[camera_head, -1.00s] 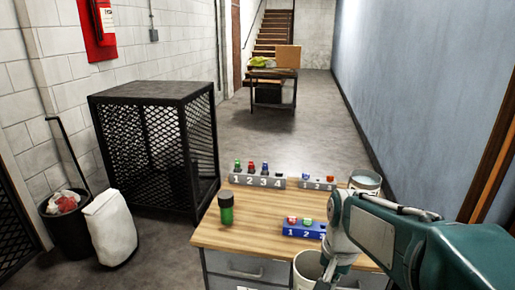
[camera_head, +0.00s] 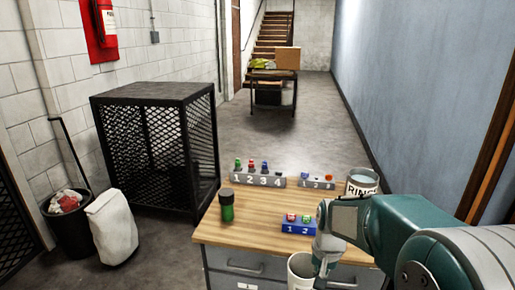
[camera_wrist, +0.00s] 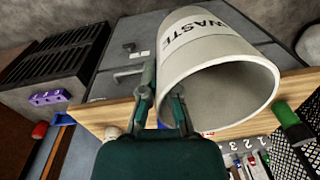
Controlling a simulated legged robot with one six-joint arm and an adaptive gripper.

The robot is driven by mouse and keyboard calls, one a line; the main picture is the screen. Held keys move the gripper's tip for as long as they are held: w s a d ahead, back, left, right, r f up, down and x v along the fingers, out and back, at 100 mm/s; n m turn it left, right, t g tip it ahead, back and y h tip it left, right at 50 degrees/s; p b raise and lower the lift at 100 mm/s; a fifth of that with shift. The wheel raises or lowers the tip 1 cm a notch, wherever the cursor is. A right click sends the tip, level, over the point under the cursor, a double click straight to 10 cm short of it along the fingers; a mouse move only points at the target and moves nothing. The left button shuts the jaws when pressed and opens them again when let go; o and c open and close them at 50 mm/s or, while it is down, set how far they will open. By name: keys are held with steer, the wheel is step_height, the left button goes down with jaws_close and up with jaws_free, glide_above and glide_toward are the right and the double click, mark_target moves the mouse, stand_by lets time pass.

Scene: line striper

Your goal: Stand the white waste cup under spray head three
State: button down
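The white waste cup (camera_head: 300,272) is in front of the table's near edge, partly cut off by the picture's bottom. In the wrist view the cup (camera_wrist: 205,55) is large, tilted, with WASTE lettering and its open mouth toward the camera. My gripper (camera_wrist: 161,98) is shut on the cup's wall, one finger outside and one at the mouth. In the head view my gripper (camera_head: 325,262) is beside the cup's rim. A blue block (camera_head: 297,229) numbered 1 and 2 carries red and green pieces; my arm hides its right end. I cannot tell which part is spray head three.
The wooden table (camera_head: 265,205) also holds a green bottle (camera_head: 227,205), a grey block numbered 1 to 4 (camera_head: 258,181), a smaller grey numbered block (camera_head: 317,184) and a rinse cup (camera_head: 362,182). A black mesh cage (camera_head: 150,150) stands left. The table's middle is clear.

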steer(key=w+f+n, duration=0.1)
steer(key=w+f, duration=0.2)
steer(key=f, duration=0.4)
steer(key=w+f+n, duration=0.2)
steer(key=w+f, duration=0.2)
steer(key=f, duration=0.4)
steer(key=shift+w+d+f+n, duration=0.15)
steer(key=shift+w+f+n, duration=0.15)
